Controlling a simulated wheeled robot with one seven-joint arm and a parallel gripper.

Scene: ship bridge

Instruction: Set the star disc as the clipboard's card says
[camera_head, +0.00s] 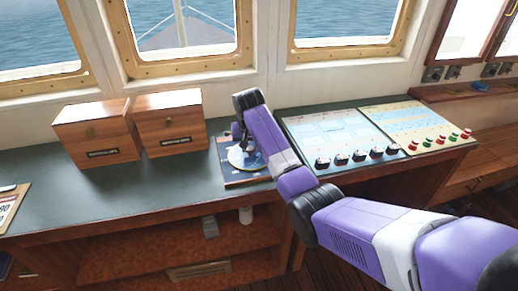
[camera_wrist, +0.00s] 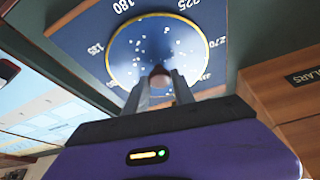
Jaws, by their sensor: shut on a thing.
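The star disc (camera_wrist: 150,45) is dark blue with white dots and a yellow rim. It lies on a blue board (camera_wrist: 72,38) printed with numbers such as 135, 180, 225 and 270. My gripper (camera_wrist: 161,80) is shut on a small brownish knob (camera_wrist: 160,71) on the disc, near its rim. In the head view the disc (camera_head: 238,160) is partly hidden by my arm and looks pale with glare. The clipboard (camera_head: 9,207) is cut off at the left edge; its card shows large characters, too little to read.
Two wooden boxes (camera_head: 97,137) (camera_head: 172,126) with labels stand left of the board on the dark counter (camera_head: 130,195). To the right are chart panels (camera_head: 340,130) (camera_head: 420,122) with knobs and coloured buttons. The counter between clipboard and board is clear in front of the boxes.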

